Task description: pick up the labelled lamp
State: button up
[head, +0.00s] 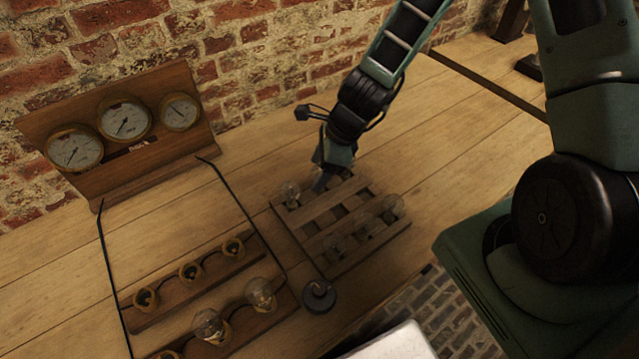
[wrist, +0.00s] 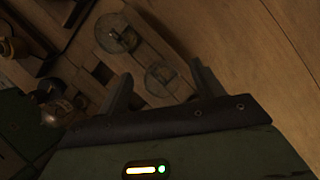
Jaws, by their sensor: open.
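A slatted wooden rack (head: 322,202) on the bench holds several clear glass lamps. One lamp (head: 290,193) is at its far left corner, another (head: 393,205) at its right side, and dimmer ones lie between the slats. My gripper (head: 322,182) points down over the rack's far side, just right of the far-left lamp. In the wrist view my gripper (wrist: 162,70) is open, with one glass lamp (wrist: 162,77) showing between its fingers, apart from both. A second lamp (wrist: 115,33) lies beyond the left finger. I cannot make out which lamp carries a label.
Left of the rack, wooden boards (head: 215,265) hold several round sockets and two upright lamps (head: 207,325) (head: 260,293). A dark round knob (head: 319,296) sits near the rack's front. A three-gauge panel (head: 125,125) stands behind with black cables. Bare bench lies right of the rack.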

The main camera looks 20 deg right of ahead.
jog(key=c, duration=1.2)
jog(key=shift+r, duration=0.1)
